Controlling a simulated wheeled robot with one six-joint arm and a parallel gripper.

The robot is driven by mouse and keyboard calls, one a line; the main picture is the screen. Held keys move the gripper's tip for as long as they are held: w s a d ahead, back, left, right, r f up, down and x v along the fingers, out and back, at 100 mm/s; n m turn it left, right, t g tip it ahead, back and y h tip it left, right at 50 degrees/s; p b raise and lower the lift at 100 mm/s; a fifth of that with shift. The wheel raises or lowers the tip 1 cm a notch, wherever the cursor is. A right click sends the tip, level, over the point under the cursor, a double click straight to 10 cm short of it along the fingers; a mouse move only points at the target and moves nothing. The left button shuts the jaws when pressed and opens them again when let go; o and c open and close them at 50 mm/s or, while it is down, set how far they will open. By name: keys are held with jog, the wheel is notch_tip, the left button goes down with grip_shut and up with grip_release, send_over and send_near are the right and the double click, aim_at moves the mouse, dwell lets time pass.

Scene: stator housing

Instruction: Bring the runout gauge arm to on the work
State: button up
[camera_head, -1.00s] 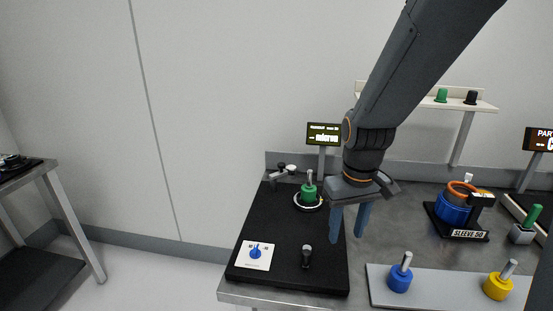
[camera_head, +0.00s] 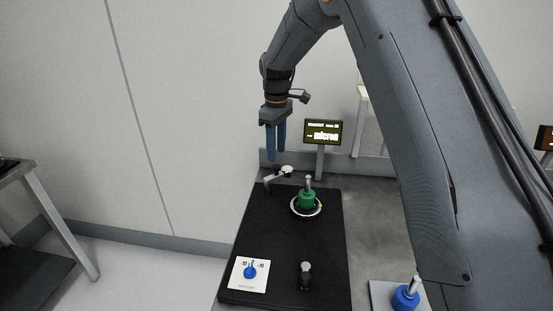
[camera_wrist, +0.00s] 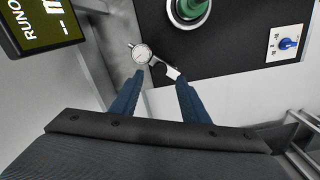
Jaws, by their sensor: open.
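The runout gauge arm (camera_head: 275,179) stands at the back left corner of the black mat, with a round white dial (camera_head: 287,170) at its end. The dial is left of and behind the work, a green part with a metal pin (camera_head: 307,200) seated in a white-rimmed ring, and apart from it. My gripper (camera_head: 276,156) is open, pointing down just above the gauge arm. In the wrist view, the gauge arm (camera_wrist: 163,68) lies between and beyond my fingertips (camera_wrist: 160,78), with the dial (camera_wrist: 141,54) near the left finger. I cannot tell whether a finger touches it.
A display on a post (camera_head: 322,132) stands right of my gripper, behind the work. The black mat (camera_head: 270,235) also carries a card with a blue knob (camera_head: 249,273) and a small dark upright peg (camera_head: 305,275). A blue part (camera_head: 405,297) is at lower right.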

aim_at(277, 166)
jog(key=shift+f+p, duration=0.75)
jog(key=shift+f, duration=1.85)
grip_shut()
